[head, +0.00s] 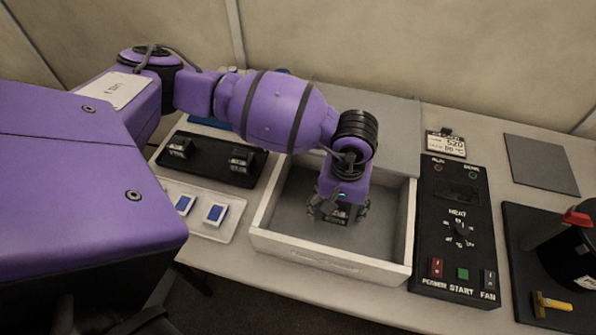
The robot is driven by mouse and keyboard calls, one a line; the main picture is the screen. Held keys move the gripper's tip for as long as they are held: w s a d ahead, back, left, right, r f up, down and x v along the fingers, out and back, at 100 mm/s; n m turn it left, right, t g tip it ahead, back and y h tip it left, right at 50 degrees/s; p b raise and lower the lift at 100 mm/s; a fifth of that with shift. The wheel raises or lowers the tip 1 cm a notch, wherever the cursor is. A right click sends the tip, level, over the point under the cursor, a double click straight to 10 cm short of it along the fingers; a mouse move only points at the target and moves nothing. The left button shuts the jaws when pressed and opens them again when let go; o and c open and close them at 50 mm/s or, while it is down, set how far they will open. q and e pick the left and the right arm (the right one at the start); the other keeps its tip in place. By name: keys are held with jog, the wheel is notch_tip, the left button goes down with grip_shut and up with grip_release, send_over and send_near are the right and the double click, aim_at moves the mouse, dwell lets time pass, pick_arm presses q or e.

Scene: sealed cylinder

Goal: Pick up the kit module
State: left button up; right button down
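My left gripper (338,210) points down inside an open white box or drawer (330,263). Its fingers stand spread on either side of a small dark block with pale marks (340,215), which may be the kit module. The gripper hides most of this block, and I cannot tell whether the fingers touch it. The block is low in the box, near the middle of its grey floor. My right gripper is not in view.
A black control panel (458,255) stands just right of the box. Left of it are a black tray (205,168) with dark blocks and a white tray (222,233) with blue-and-white pieces. A dark cylinder (570,258) and yellow-handled tool (551,303) are at far right.

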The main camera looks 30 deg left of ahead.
pick_arm(q)
jog(key=shift+w, duration=0.1)
jog(key=c, duration=1.3)
jog(key=shift+c, duration=0.3)
jog(key=shift+r, duration=0.2)
